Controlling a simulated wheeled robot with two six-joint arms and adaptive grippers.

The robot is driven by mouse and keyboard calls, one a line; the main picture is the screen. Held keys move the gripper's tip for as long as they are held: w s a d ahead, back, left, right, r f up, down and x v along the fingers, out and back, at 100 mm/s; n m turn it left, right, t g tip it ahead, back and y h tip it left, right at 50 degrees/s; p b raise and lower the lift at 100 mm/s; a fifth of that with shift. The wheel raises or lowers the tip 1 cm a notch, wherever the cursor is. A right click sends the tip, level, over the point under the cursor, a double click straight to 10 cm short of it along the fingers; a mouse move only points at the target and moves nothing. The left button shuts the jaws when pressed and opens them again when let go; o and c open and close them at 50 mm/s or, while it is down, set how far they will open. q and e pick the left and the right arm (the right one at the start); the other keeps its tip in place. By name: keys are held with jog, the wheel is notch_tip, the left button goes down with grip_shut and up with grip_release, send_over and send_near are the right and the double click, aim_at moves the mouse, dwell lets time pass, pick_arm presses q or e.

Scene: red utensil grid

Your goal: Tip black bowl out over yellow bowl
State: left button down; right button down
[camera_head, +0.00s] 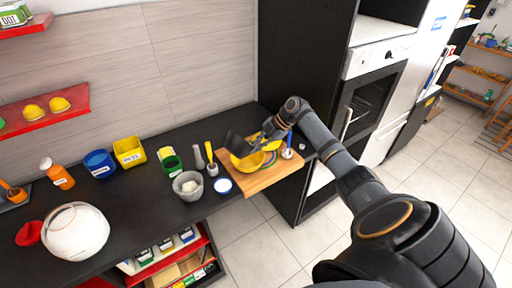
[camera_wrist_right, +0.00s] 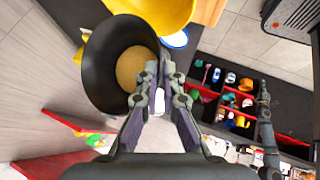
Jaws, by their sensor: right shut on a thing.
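My right gripper (camera_head: 267,138) is shut on the rim of the black bowl (camera_head: 238,145). The bowl is held up and steeply tilted, just above and at the upper left of the yellow bowl (camera_head: 246,164). In the right wrist view the fingers (camera_wrist_right: 157,72) pinch the side of the black bowl (camera_wrist_right: 101,62), and a tan round mass (camera_wrist_right: 132,68) shows inside it. The yellow bowl (camera_wrist_right: 160,8) is at the top edge of that view, partly cut off. In the head view it stands on a wooden board (camera_head: 262,182), partly hidden. My left gripper is not in view.
On the black counter (camera_head: 140,215), left of the board, stand a grey bowl (camera_head: 187,186), a white-and-blue dish (camera_head: 222,186), a green container (camera_head: 171,165) and a yellow bin (camera_head: 129,152). A blue-handled utensil (camera_head: 289,145) stands right of my gripper.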

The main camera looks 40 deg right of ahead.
jog(key=shift+w+d+r+y+b, duration=0.1)
jog(key=shift+d+y+b, duration=0.2)
jog(key=shift+b, duration=0.35)
jog(key=shift+a, duration=0.1)
jog(key=h, duration=0.1)
jog(key=a+h+p, duration=0.1)
jog(key=a+f+n+h+p, duration=0.1)
jog(key=shift+s+a+h, duration=0.25)
jog(key=shift+s+h, duration=0.1)
jog(key=shift+h, duration=0.05)
